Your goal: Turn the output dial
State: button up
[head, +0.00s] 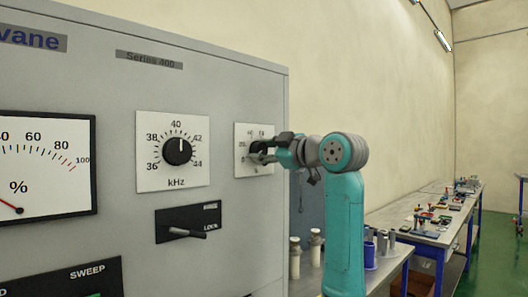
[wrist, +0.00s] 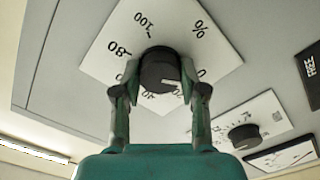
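The output dial (wrist: 160,72) is a round black knob on a white square plate (wrist: 112,43) marked in % up to 100. In the wrist view the plate appears upside down. A pale mark on the knob points toward the low numbers, at the lower right. In the head view the plate (head: 241,165) is at the right end of the grey panel, with its knob largely covered by my gripper. My gripper (wrist: 160,66) has one finger on each side of the knob, and both fingertips appear to touch it. The fingers hide some numbers.
Left of the output dial are a kHz dial (head: 177,151) pointing near 40, a black LOCK lever switch (head: 188,234) and a % meter (head: 45,165) with its red needle low. Benches with small parts (head: 430,222) stand at the right, beside a clear green floor.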

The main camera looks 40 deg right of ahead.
jog(key=shift+c, duration=0.5)
jog(key=shift+m, duration=0.3)
jog(key=m, duration=0.3)
jog(key=shift+m, duration=0.4)
jog(key=m, duration=1)
jog(key=shift+m, duration=2.7)
